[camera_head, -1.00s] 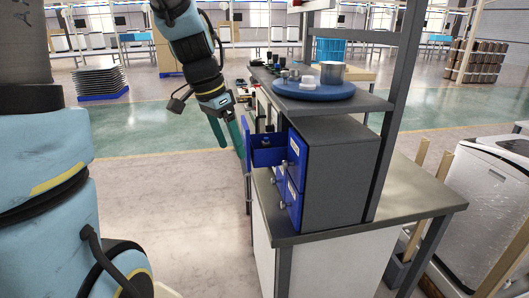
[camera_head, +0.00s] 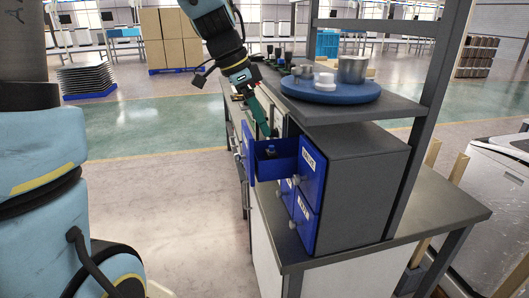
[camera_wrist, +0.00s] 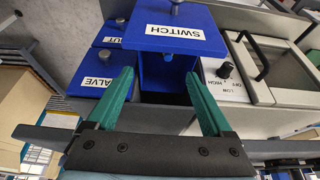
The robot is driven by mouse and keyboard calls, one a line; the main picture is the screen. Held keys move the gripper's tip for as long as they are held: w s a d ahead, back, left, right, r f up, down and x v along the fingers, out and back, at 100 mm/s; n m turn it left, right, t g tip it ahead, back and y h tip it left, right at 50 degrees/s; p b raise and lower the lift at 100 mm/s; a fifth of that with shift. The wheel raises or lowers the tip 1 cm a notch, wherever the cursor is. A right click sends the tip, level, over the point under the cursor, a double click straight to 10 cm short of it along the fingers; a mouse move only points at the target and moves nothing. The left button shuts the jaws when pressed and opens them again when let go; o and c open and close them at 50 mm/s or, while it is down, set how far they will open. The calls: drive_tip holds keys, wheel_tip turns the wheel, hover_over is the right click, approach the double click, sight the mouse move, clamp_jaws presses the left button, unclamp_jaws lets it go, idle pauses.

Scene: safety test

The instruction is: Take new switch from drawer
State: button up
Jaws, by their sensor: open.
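A blue drawer (camera_head: 290,156) is pulled out of the grey cabinet (camera_head: 355,185). In the wrist view its front (camera_wrist: 163,38) carries the label SWITCH. A small dark object with a bluish top (camera_head: 270,152) sits inside the drawer in the head view; it is too small to identify surely as the switch. My gripper (camera_wrist: 160,73) has two green fingers set wide apart with nothing held between them. In the head view my gripper (camera_head: 262,118) points down just beyond the open drawer.
Closed blue drawers, one labelled VALVE (camera_wrist: 98,82), sit beside the open one. A blue round tray (camera_head: 330,91) with a metal cup (camera_head: 353,69) and white pieces stands on the shelf above. A white box with a knob (camera_wrist: 224,70) is close to the right finger.

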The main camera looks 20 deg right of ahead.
sight(271, 146)
drive_tip(key=shift+w+p+x, duration=0.2)
drive_tip(key=shift+p+x, duration=0.4)
drive_tip(key=shift+x, duration=1.2)
drive_tip(key=shift+w+p+x, duration=0.25)
drive_tip(key=shift+p+x, duration=0.4)
drive_tip(key=shift+x, duration=1.15)
drive_tip(key=shift+w+p+x, duration=0.2)
drive_tip(key=shift+p+x, duration=0.4)
drive_tip(key=shift+x, duration=1.2)
drive_tip(key=shift+w, duration=0.1)
clamp_jaws()
